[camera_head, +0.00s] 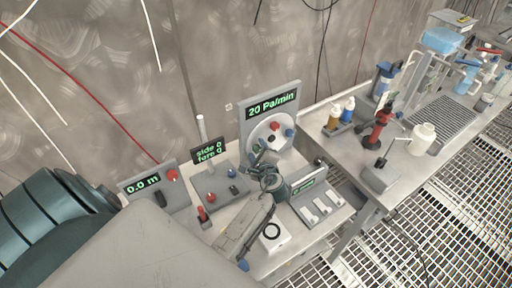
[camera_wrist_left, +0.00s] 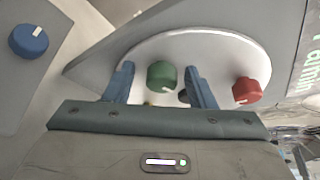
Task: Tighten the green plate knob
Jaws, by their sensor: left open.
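The green knob (camera_wrist_left: 162,75) sits on a round pale plate (camera_wrist_left: 222,45) in the left wrist view. My left gripper (camera_wrist_left: 163,88) is open, with one blue finger on each side of the green knob; I cannot tell whether they touch it. A red knob (camera_wrist_left: 246,90) is on the plate to the right. In the head view the plate (camera_head: 264,133) is on the upright panel marked "20 Pa/min" (camera_head: 271,105). My left gripper (camera_head: 262,158) is at its lower part and hides the green knob.
A blue knob (camera_wrist_left: 28,40) is on a neighbouring panel. In the head view, a "0.0 m" box (camera_head: 146,185) and a "side 0" display (camera_head: 209,151) stand left of the plate, and a switch panel (camera_head: 304,188) right. A second table holds bottles and a red stand (camera_head: 377,130).

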